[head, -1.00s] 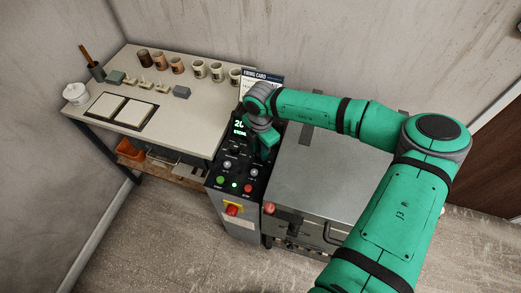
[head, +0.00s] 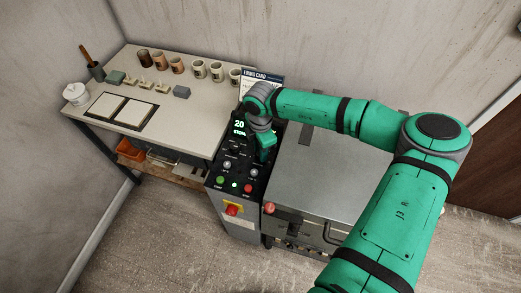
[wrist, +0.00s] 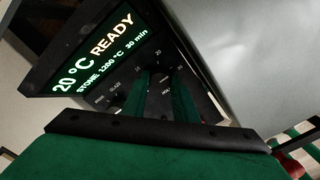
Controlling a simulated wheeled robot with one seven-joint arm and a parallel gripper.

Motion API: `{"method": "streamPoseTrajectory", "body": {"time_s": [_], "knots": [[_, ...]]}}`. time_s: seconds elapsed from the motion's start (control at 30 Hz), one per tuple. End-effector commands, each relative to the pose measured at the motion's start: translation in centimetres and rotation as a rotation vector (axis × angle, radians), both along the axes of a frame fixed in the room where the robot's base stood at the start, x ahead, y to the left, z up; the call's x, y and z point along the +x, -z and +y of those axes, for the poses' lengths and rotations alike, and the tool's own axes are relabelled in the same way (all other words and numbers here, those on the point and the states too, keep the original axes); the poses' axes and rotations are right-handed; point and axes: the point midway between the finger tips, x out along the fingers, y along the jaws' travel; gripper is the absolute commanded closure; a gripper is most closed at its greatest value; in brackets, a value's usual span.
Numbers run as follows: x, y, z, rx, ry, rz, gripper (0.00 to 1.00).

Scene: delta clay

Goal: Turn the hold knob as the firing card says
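My gripper (wrist: 160,85) is over the kiln's control panel (head: 228,176). In the wrist view its two green fingers stand apart, one on each side of the hold knob (wrist: 159,77), above the partly visible HOLD label. The dark knob is hard to make out between the fingertips, and I cannot tell whether they press on it. Marks 10, 20 and 30 show around it. The display (wrist: 105,55) reads 20 °C READY, STONE 1200 °C 30 min. The firing card (head: 262,78) stands behind the panel, partly hidden by my arm; its small text is unreadable.
Beside the hold knob is another dial (wrist: 113,100) with a GLAZE mark. Green and red buttons and a red emergency stop (head: 232,210) sit at the panel's front. The grey kiln (head: 320,185) is to the right; a worktable (head: 175,125) with cups and tiles is left.

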Motion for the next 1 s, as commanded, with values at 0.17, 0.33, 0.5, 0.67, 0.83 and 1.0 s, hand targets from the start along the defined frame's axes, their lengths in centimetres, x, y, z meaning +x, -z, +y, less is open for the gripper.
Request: {"method": "streamPoseTrajectory", "body": {"time_s": [0.17,0.33,0.5,0.67,0.83,1.0], "knots": [[-0.1,0.0,0.0,0.000,-0.001,0.001,0.56],[0.0,0.0,0.0,0.000,-0.001,0.000,0.56],[0.0,-1.0,0.0,0.000,-0.001,-0.001,0.56],[0.1,-3.6,0.0,-0.001,-0.002,-0.003,0.56],[0.0,-6.8,0.0,-0.001,-0.001,-0.002,0.56],[0.0,-9.3,0.0,0.000,-0.002,-0.001,0.56]]}}
